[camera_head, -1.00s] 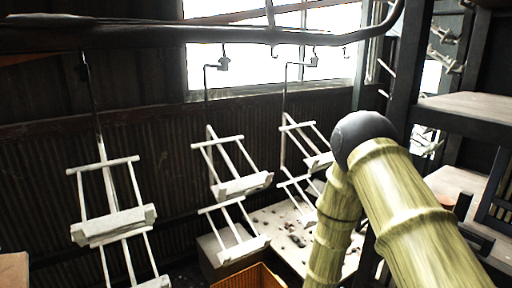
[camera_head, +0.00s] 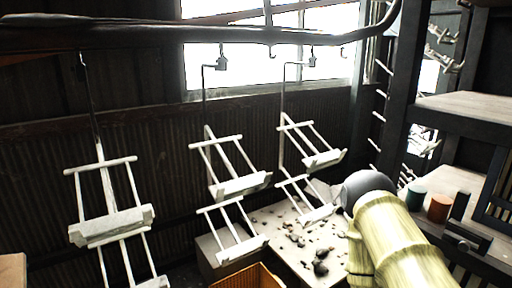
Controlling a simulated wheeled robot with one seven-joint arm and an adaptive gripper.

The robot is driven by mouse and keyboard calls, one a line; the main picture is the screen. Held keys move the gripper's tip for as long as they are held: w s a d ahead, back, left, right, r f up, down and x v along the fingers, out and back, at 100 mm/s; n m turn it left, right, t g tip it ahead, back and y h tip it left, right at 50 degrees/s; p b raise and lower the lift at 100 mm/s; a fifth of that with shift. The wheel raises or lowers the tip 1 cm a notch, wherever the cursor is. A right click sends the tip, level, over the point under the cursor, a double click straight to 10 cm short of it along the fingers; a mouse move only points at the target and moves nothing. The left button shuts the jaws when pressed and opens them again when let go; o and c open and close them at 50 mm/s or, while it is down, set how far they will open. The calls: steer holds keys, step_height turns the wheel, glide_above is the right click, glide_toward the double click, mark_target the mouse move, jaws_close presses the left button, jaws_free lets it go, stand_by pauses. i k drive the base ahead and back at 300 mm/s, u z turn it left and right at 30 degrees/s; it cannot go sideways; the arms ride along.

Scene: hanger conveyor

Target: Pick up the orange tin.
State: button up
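The orange tin (camera_head: 439,208) is a small upright cylinder on the lower shelf (camera_head: 455,180) at the right. It stands between a dark green tin (camera_head: 415,197) on its left and a dark upright object (camera_head: 459,206) on its right. My bamboo-patterned arm is at the lower right, just left of and below the tins, and its lower part runs out of the picture. My gripper is not in view, so I cannot tell its distance from the tin.
White hanging racks (camera_head: 112,226) hang from the overhead rail (camera_head: 150,34) at the left and middle. A pale table (camera_head: 290,262) with dark stones and an orange crate (camera_head: 247,277) are below. A dark post (camera_head: 400,100) and an upper shelf (camera_head: 470,110) flank the lower shelf.

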mark_target(440, 206)
steer(key=u, duration=0.15)
steer(key=i, duration=0.35)
steer(key=z, duration=1.05)
